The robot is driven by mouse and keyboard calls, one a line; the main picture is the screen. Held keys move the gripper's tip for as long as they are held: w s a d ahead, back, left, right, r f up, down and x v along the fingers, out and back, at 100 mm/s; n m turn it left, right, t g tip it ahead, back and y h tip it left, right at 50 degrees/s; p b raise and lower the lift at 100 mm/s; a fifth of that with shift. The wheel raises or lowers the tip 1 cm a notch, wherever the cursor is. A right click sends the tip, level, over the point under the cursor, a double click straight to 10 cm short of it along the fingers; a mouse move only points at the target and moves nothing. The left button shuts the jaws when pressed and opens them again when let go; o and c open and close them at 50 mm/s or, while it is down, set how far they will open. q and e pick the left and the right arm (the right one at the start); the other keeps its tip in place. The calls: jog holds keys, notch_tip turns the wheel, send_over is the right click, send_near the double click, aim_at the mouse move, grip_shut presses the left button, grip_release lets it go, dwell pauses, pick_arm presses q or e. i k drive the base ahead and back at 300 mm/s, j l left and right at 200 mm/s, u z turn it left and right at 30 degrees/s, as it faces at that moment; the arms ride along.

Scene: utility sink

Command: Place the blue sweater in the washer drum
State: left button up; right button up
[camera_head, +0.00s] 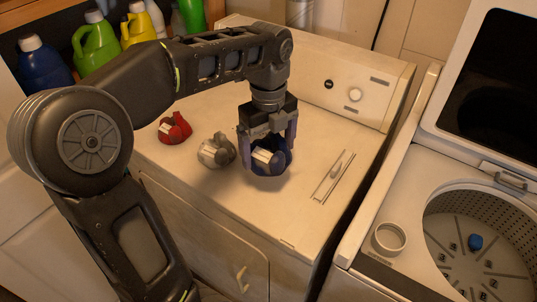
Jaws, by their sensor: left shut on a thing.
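A dark blue rolled garment with a pale band, the blue sweater (279,164), is on or just above the white dryer top in the head view. My left gripper (267,148) points down over it, with its fingers on either side, shut on it. Whether the sweater touches the surface is hard to tell. The washer drum (447,238) is open at the right, with its lid raised. A small blue thing (475,242) lies at the centre of the drum's floor. My right gripper is not in view.
A grey garment (215,151) and a red garment (175,127) lie left of the sweater on the dryer top (225,200). A white ring-shaped cup (389,238) sits by the drum. Bottles (96,45) stand at the back left. The raised lid (495,80) stands behind the drum.

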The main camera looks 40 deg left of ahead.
aim_at(468, 282)
jog(key=k, duration=1)
